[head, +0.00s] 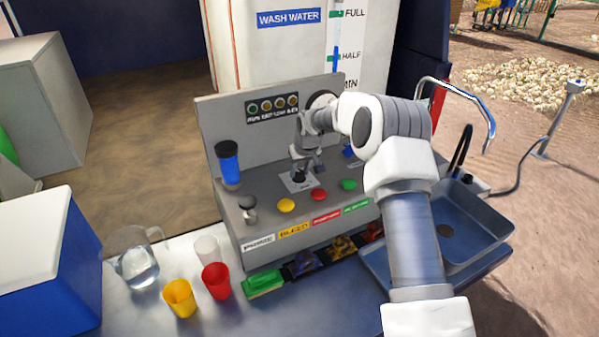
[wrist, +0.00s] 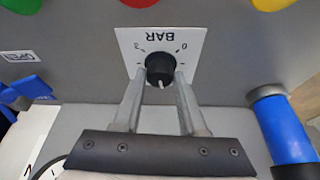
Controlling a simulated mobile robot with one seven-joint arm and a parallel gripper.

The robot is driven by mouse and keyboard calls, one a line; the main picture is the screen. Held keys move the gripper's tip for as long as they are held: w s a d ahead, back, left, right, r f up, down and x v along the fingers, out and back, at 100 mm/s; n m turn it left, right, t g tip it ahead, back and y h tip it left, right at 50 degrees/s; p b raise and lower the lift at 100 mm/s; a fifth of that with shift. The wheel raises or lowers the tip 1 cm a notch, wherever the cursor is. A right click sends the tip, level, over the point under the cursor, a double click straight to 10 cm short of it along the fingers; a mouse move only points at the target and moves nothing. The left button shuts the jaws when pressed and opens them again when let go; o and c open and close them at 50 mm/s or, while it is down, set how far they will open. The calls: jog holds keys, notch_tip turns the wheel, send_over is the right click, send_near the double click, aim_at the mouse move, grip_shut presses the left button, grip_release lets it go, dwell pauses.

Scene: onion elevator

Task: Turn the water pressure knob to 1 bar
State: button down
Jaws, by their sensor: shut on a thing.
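The water pressure knob (wrist: 158,66) is black and round with a white pointer line, mounted on a white plate (wrist: 187,36) marked BAR, 0 and 3. The wrist view shows the lettering upside down. The pointer faces the bottom of that view, away from the word BAR, almost straight down. Other scale marks are hidden by my fingers and the knob. My gripper (wrist: 161,76) is shut on the knob, one finger on each side. In the head view my gripper (head: 299,166) reaches down onto the knob (head: 298,178) and its plate (head: 287,183) on the grey console.
Yellow (head: 286,206), red (head: 319,194) and green (head: 349,184) buttons sit in front of the plate. A blue cylinder with a black top (head: 229,165) stands to the left. A round gauge (wrist: 48,170) shows partly at the lower left of the wrist view. Cups and a jug stand on the front-left counter.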

jog(key=n, duration=0.2)
jog(key=n+y+b, duration=0.1)
jog(key=n, duration=0.1)
jog(key=shift+w+d+g+y, duration=0.1)
jog(key=shift+d+g+y, duration=0.05)
jog(key=shift+g+y, duration=0.15)
jog(key=shift+n+g+y+b, duration=0.35)
jog(key=shift+n+g+y, duration=0.05)
jog(key=shift+n, duration=1.1)
jog(key=shift+c, duration=2.3)
grip_release()
jog(key=b+v, duration=0.1)
jog(key=v, duration=1.6)
jog(key=shift+r, duration=0.25)
